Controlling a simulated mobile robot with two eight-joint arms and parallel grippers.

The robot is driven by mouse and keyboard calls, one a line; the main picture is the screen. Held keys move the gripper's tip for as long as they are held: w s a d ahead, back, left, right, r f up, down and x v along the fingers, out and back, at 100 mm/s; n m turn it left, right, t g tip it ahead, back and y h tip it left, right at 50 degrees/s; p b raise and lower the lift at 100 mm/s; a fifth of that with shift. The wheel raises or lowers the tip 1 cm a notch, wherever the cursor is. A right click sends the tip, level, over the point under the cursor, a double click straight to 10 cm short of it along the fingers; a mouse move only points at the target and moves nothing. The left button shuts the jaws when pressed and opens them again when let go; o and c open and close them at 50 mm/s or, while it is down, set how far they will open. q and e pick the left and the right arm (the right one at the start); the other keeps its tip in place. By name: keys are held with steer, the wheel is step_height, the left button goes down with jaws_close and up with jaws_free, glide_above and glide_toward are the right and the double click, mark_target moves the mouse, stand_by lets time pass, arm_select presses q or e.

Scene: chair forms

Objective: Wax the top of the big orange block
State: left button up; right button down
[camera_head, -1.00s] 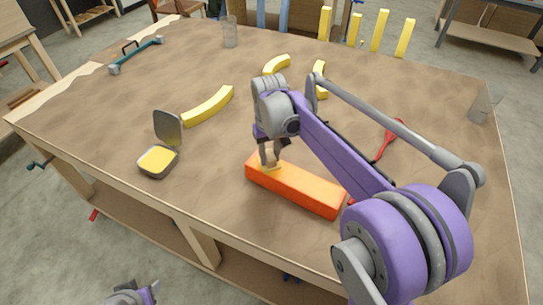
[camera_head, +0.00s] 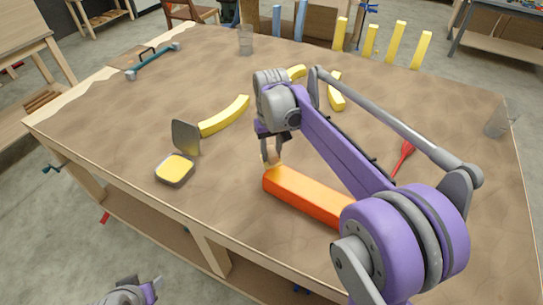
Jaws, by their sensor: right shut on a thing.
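The big orange block (camera_head: 305,197) lies on the brown table, its right end hidden behind my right arm. My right gripper (camera_head: 271,157) is shut on a small tan-yellow piece (camera_head: 274,164), mostly hidden by the fingers, at the far left end of the block's top. I cannot tell whether the piece touches the block. An open tin of yellow wax (camera_head: 175,169) stands on the table to the left, its lid (camera_head: 185,137) upright behind it. My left gripper (camera_head: 140,290) shows at the bottom left edge, below the table, and its jaws are unclear.
A curved yellow piece (camera_head: 224,116) lies behind the tin. Another yellow piece (camera_head: 336,92) lies behind my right arm. A red tool (camera_head: 403,158) lies to the right. Clear cups (camera_head: 245,40) and a teal clamp (camera_head: 153,61) are farther off. The table between tin and block is clear.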

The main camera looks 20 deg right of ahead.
steer(key=r, duration=0.1)
steer(key=r+p, duration=0.1)
steer(key=shift+w+a+r, duration=0.1)
steer(key=shift+w+r, duration=0.1)
steer(key=shift+r, duration=0.2)
steer(key=shift+s+r+p, duration=0.1)
steer(key=shift+r+p, duration=0.25)
steer(key=shift+r, duration=0.55)
arm_select(q)
steer(key=r, duration=0.1)
steer(key=w+r, duration=0.1)
steer(key=r, duration=0.1)
steer(key=shift+w, duration=0.1)
